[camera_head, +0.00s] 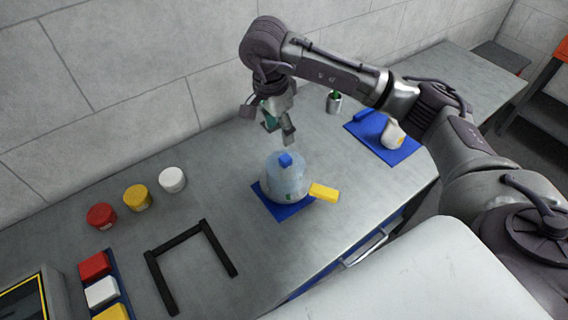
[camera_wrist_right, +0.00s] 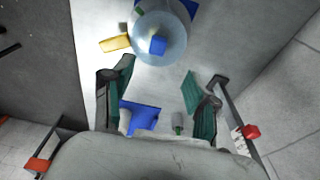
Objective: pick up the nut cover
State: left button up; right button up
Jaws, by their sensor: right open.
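My left gripper is in neither view.
A metal cup (camera_head: 334,103) stands behind, near a second blue mat (camera_head: 367,133) holding a whitish and yellow object (camera_head: 393,136). Red (camera_head: 101,216), yellow (camera_head: 137,198) and white (camera_head: 172,180) round pots stand at left. A black frame (camera_head: 178,240) lies in front.

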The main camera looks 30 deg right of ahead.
jog(key=p, duration=0.1)
send_over(285, 158)
jog(key=f, duration=0.5)
jog(key=shift+w+a+f, duration=0.2)
jog(key=shift+w+a, duration=0.05)
jog(key=shift+a, duration=0.1)
jog(key=f+p, duration=0.2)
jog(key=f, duration=0.1)
jog(key=f+p, duration=0.1)
jog(key=shift+s+d+f, duration=0.25)
jog(key=shift+d+f, duration=0.05)
jog(key=shift+d, duration=0.05)
jog(key=shift+f, duration=0.45)
grip_shut()
